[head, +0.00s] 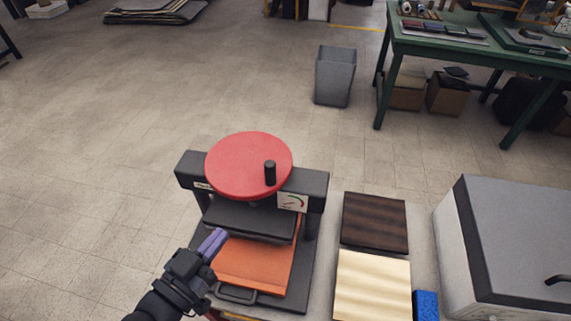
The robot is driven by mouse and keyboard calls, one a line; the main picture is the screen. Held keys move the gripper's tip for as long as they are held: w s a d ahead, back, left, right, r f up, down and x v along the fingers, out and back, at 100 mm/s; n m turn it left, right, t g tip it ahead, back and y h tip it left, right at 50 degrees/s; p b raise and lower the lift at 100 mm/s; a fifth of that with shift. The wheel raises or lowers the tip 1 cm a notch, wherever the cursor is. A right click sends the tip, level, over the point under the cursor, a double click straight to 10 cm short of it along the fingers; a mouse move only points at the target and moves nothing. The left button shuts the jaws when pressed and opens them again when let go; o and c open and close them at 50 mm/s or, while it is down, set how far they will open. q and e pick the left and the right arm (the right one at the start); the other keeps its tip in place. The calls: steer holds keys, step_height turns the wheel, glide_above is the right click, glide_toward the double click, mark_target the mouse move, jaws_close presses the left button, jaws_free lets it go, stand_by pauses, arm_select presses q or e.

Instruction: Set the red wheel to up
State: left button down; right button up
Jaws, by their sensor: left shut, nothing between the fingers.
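The red wheel (235,160) lies flat on top of a dark press (313,184). Its black knob (270,173) stands upright near the wheel's front right edge. A white dial label (292,202) is on the press's crossbar, but its lettering is too small to read. Under the dark pressing plate an orange sheet (250,263) sits on the press bed. My left gripper (216,241) is shut and empty, with purple-tipped fingers, by the left front of the press, below and apart from the wheel. My right gripper does not show.
A dark wood panel (374,222), a pale panel (373,285) and a blue block (426,305) lie right of the press. A large grey-lidded box (520,240) stands further right. A grey bin (335,76) and green table (460,50) stand behind.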

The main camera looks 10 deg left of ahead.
mark_target(270, 177)
arm_select(q)
steer(key=b+x, duration=0.1)
steer(key=x, duration=1.2)
steer(key=shift+w, duration=0.25)
steer(key=shift+w+d, duration=0.5)
steer(key=shift+w, duration=0.1)
